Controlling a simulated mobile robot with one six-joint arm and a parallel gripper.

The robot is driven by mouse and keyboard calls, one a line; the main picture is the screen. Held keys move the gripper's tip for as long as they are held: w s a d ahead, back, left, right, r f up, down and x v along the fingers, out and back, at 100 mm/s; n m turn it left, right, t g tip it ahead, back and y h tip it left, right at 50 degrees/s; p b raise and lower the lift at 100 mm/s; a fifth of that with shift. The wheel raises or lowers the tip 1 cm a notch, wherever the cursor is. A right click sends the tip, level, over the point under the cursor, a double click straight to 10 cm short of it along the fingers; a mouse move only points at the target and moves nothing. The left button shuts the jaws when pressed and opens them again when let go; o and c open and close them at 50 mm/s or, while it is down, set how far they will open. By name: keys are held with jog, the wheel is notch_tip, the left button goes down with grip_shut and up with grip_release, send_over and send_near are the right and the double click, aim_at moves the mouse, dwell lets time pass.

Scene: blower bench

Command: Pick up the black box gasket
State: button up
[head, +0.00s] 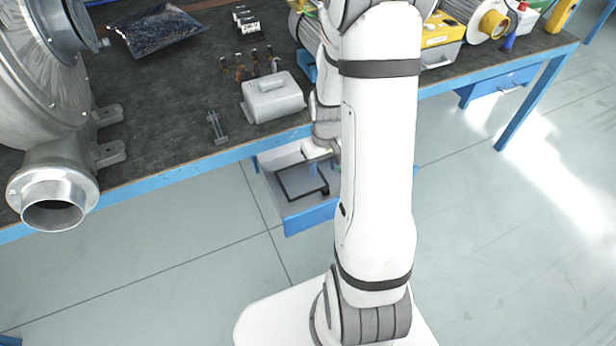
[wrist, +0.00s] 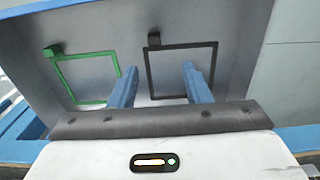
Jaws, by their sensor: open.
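The black box gasket (wrist: 148,75) is a thin rectangular frame with a small black block at its upper left corner in the wrist view. It lies flat on the floor of the open grey drawer, and also shows in the head view (head: 308,194). My gripper (wrist: 159,68) is open and empty, its two blue fingers pointing into the drawer. In the wrist view the gasket's left side shows between the fingers, and the right finger overlaps the frame's inside. The gap between fingertips and gasket is hard to judge. My arm hides part of the drawer in the head view.
A similar green frame (wrist: 75,78) lies left of the black one in the wrist view. Drawer walls (head: 310,218) surround both. The bench top (head: 180,110) above holds a blower (head: 50,180), a grey cover (head: 273,98) and several small parts.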

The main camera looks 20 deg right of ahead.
aim_at(325, 188)
jog(key=f, duration=0.6)
jog(key=d+f+b, duration=0.1)
jog(key=f, duration=0.2)
jog(key=shift+f, duration=0.35)
jog(key=shift+c, duration=0.4)
grip_shut()
